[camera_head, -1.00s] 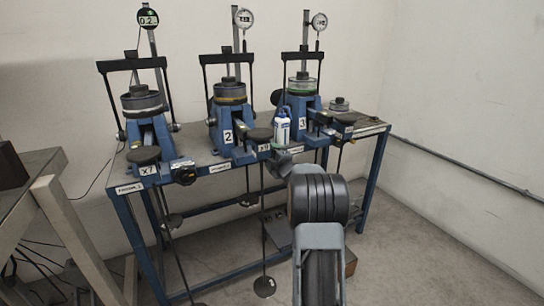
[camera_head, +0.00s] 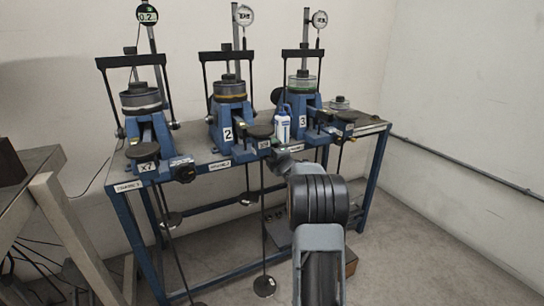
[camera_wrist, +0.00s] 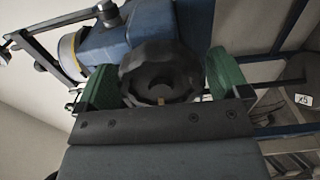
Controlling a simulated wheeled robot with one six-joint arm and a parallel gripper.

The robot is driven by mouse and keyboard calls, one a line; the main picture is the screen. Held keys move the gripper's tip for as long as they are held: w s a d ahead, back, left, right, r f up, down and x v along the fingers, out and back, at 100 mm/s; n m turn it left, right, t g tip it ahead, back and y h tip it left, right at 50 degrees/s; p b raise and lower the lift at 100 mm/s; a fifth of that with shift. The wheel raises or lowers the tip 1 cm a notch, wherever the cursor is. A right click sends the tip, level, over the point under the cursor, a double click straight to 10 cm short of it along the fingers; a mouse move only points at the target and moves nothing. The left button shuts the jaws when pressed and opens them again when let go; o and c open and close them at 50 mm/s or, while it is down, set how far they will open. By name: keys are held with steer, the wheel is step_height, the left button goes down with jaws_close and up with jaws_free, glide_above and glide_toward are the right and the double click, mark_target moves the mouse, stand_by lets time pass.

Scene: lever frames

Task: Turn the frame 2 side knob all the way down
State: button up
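In the head view, frame 2 (camera_head: 228,135) is the middle blue lever frame, marked with a white 2. Its side knob is hidden there behind my arm's end. In the wrist view, a black scalloped knob (camera_wrist: 160,72) sits between the green fingertips of my gripper (camera_wrist: 163,80). One finger stands on each side of the knob, close against its rim. I cannot tell whether both fingers press on it. A blue frame body (camera_wrist: 135,32) is behind the knob. My gripper's fingers cannot be made out in the head view.
Frame 1 (camera_head: 148,130) stands to the left and frame 3 (camera_head: 303,107) to the right on the same bench (camera_head: 120,177). A white-and-blue bottle (camera_head: 282,127) stands between frames 2 and 3. Weight hangers (camera_head: 264,285) hang below. A wooden table (camera_head: 60,215) is at left.

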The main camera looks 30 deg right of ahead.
steer(key=shift+s, duration=0.1)
steer(key=shift+s+f, duration=0.1)
steer(key=shift+s, duration=0.1)
steer(key=shift+s+a+b, duration=0.25)
steer(key=shift+s+b, duration=0.5)
steer(key=shift+s, duration=0.65)
steer(key=shift+s+a+b, duration=0.2)
steer(key=shift+s+b, duration=0.55)
steer(key=shift+s, duration=0.6)
